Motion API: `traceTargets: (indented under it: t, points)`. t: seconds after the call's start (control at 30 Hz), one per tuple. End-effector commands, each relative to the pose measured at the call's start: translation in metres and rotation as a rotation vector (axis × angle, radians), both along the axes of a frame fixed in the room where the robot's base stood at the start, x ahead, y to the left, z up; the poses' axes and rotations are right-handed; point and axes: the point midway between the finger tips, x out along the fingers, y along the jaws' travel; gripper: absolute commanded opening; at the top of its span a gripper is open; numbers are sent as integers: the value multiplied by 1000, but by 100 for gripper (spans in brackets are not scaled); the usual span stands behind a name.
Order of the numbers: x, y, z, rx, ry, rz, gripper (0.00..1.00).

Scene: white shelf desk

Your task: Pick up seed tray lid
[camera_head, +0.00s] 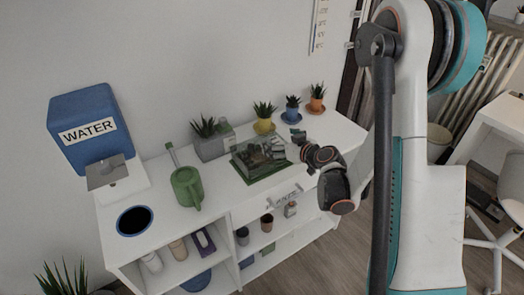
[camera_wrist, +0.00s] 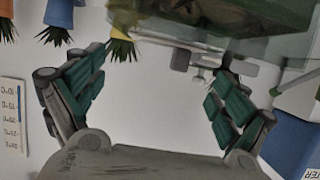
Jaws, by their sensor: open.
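The seed tray lid (camera_head: 262,148) is a clear, see-through cover on a green seed tray (camera_head: 270,176), on the white desk top in the head view. In the wrist view the clear lid (camera_wrist: 230,45) fills the upper middle, with a small grey fitting (camera_wrist: 190,63) at its near edge. My gripper (camera_head: 304,152) is just right of the lid in the head view. In the wrist view my gripper (camera_wrist: 165,58) has its fingers spread wide, with nothing held. I cannot tell if a finger touches the lid.
A grey planter (camera_head: 212,147) and several small potted plants, including one in a yellow pot (camera_head: 264,126), stand behind the tray. A green watering can (camera_head: 186,187) and a blue water container (camera_head: 90,130) are at left. The front desk top is mostly clear.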

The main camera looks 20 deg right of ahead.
Motion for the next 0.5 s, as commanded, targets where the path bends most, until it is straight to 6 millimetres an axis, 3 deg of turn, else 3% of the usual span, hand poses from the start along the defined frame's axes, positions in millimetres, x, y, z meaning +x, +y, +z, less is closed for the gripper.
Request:
traceTargets:
  t: [0.23,0.47,0.5]
  points:
    - [29,11,-13,0,0,0,93]
    - [31,12,-12,0,0,-1,93]
    - [31,12,-12,0,0,-1,86]
